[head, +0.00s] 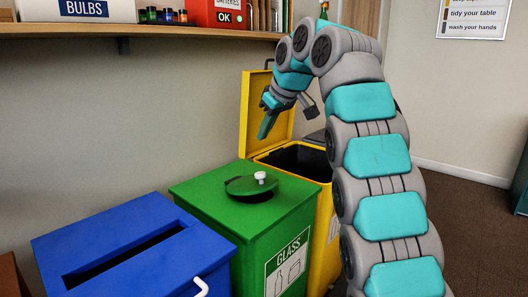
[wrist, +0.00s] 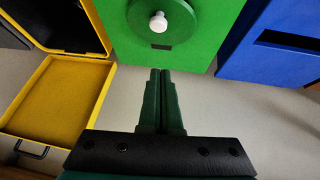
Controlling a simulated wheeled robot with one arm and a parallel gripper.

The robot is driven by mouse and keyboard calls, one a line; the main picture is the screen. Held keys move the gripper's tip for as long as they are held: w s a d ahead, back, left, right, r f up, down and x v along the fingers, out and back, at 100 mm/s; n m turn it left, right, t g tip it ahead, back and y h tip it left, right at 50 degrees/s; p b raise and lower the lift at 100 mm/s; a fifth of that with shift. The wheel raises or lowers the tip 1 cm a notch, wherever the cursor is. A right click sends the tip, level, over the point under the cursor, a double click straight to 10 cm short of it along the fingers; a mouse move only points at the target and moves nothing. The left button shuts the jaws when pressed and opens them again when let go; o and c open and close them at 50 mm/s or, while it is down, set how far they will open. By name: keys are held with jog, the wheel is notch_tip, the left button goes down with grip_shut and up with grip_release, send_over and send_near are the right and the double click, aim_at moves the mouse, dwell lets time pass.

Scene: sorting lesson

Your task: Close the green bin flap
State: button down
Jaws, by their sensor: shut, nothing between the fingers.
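The green bin (head: 205,196) stands in the middle of the head view, with a GLASS label on its front. Its round dark green flap (head: 242,187) with a white knob lies on the top, looking nearly flat. A dark strip shows at its near edge; I cannot tell if it is fully shut. The wrist view also shows the flap (wrist: 178,32) and the bin top (wrist: 118,42). My gripper (head: 264,134) is shut and empty, pointing down above and behind the green bin, apart from the flap. The wrist view shows its closed fingertips (wrist: 160,71).
A yellow bin (head: 322,222) stands right of the green one, its lid (head: 252,108) raised. A blue bin (head: 120,235) with a slot stands at the left. A wooden shelf (head: 170,31) runs along the wall above. Dark floor (head: 460,220) is clear at the right.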

jog(key=d+r+y, duration=0.1)
jog(key=d+r, duration=0.1)
jog(key=d, duration=0.1)
jog(key=b, duration=0.3)
send_over(263, 183)
jog(key=shift+n+g, duration=0.3)
jog(key=shift+g, duration=0.1)
jog(key=f, duration=0.9)
jog(key=shift+w+a+f, duration=0.1)
jog(key=shift+a, duration=0.3)
jog(key=shift+d+f+b, duration=0.2)
jog(key=shift+f+b, duration=0.05)
jog(key=shift+f, duration=0.65)
jog(key=shift+d+f+b, duration=0.15)
jog(key=shift+f+b, duration=0.05)
jog(key=shift+f, duration=0.7)
jog(key=shift+s, duration=0.2)
